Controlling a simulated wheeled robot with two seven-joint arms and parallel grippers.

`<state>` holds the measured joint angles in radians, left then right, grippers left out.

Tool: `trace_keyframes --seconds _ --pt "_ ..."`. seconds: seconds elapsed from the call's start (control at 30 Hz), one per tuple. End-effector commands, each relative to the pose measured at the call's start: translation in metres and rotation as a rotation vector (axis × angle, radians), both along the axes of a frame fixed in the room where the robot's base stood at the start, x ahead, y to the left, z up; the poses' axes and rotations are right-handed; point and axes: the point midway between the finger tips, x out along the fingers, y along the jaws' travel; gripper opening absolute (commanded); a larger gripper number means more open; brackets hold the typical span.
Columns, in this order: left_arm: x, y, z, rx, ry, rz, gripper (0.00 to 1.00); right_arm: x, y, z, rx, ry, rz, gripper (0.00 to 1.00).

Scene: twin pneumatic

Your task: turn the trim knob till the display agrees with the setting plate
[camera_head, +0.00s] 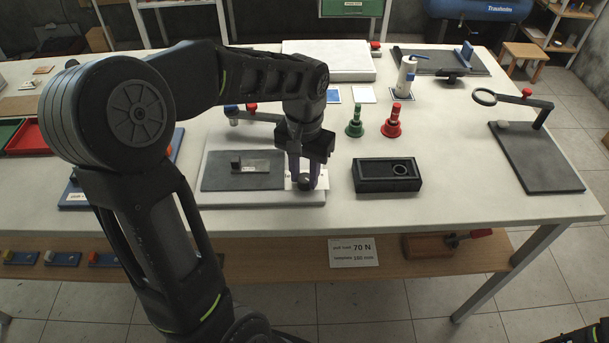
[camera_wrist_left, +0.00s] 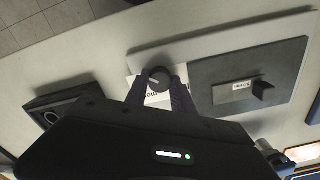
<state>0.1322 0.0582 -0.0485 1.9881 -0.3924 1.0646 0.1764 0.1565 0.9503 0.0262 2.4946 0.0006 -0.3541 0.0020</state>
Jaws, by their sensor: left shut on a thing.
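The trim knob (camera_head: 305,182) is a small dark round knob at the right front of a pale board (camera_head: 262,198). My left gripper (camera_head: 306,176) comes down from above, its fingers on either side of the knob and shut on it. In the left wrist view the knob (camera_wrist_left: 158,78) sits between the fingertips, with a light mark on its face. A white lettered card (camera_wrist_left: 150,97) lies by the knob, partly hidden by the fingers. A dark panel (camera_head: 215,179) on the board carries a small label (camera_head: 258,167) and upright block; its text is too small to read. I cannot identify the display surely.
A black open box (camera_head: 372,187) stands right of the board. Green (camera_head: 355,122) and red (camera_head: 391,122) bell-shaped pieces stand behind it. A ring stand (camera_head: 540,108) is far right.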

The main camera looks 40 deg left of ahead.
Motion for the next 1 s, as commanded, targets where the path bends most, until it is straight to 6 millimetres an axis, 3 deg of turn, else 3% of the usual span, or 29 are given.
trace_keyframes --seconds 1.0 --pt "0.001 0.0 0.0 0.0 -0.003 0.964 0.0 0.002 0.001 -0.02 0.002 -0.005 0.0 0.36"
